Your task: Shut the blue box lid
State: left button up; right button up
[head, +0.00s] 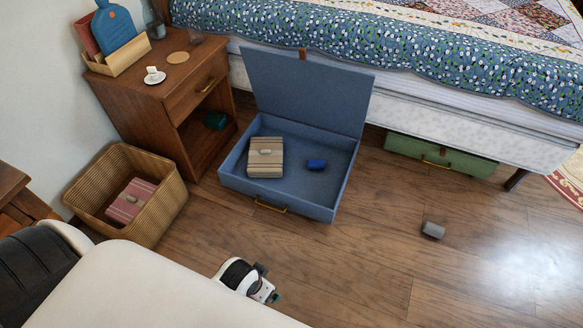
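The blue box (232,185) stands open on the wooden floor, with a brass handle (270,206) on its front. Its blue lid (305,92) stands raised at the back, leaning slightly back towards the bed side. Inside the box lie a striped beige bundle (266,157) at the left and a small dark blue item (317,165) towards the right. My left gripper (268,292) is low at the bottom centre, in front of the box and apart from it. Its fingers are small and partly hidden, so its opening is unclear. My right gripper is out of view.
A wooden nightstand (222,120) stands left of the box, with a wicker basket (159,222) in front of it. The bed (450,115) is behind, with a green box (440,155) under it. A grey item (433,230) lies on otherwise clear floor at right.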

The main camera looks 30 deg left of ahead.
aim_at(333, 97)
jog(key=u, duration=1.35)
jog(key=i+l+u, duration=0.1)
jog(key=l+u, duration=0.8)
jog(key=l, duration=0.2)
